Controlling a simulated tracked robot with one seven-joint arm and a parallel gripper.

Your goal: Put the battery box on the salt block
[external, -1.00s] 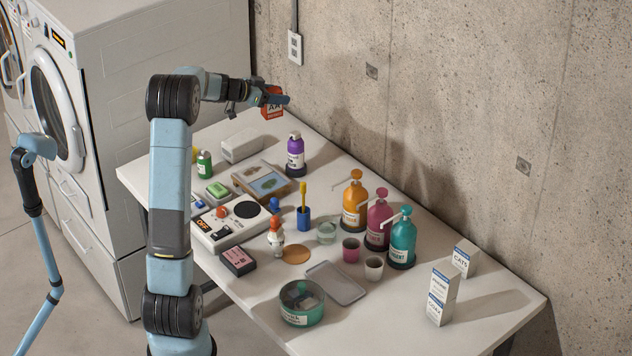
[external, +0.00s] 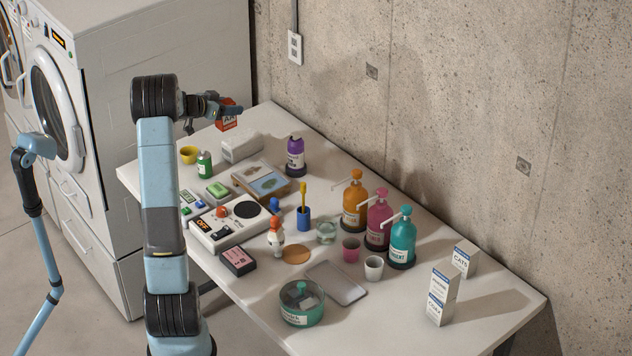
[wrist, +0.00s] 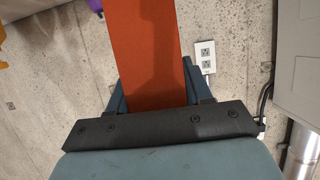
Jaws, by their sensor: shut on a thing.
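The battery box (external: 227,122) is red-orange with a white label reading AA. My gripper (external: 232,109) is shut on it and holds it up near the far left end of the table. In the wrist view the box (wrist: 147,50) shows as a plain orange face between my gripper's fingers (wrist: 150,85). A pale grey-white block (external: 241,148), which looks like the salt block, lies on the table, just below the held box in the picture. Its top looks bare. The height of the box above it cannot be told.
A yellow cup (external: 188,154), a green bottle (external: 204,165) and a purple bottle (external: 295,157) stand around the block. A framed picture (external: 262,180) lies in front of it. The concrete wall (external: 450,100) rises behind the table. The table's right end has free room.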

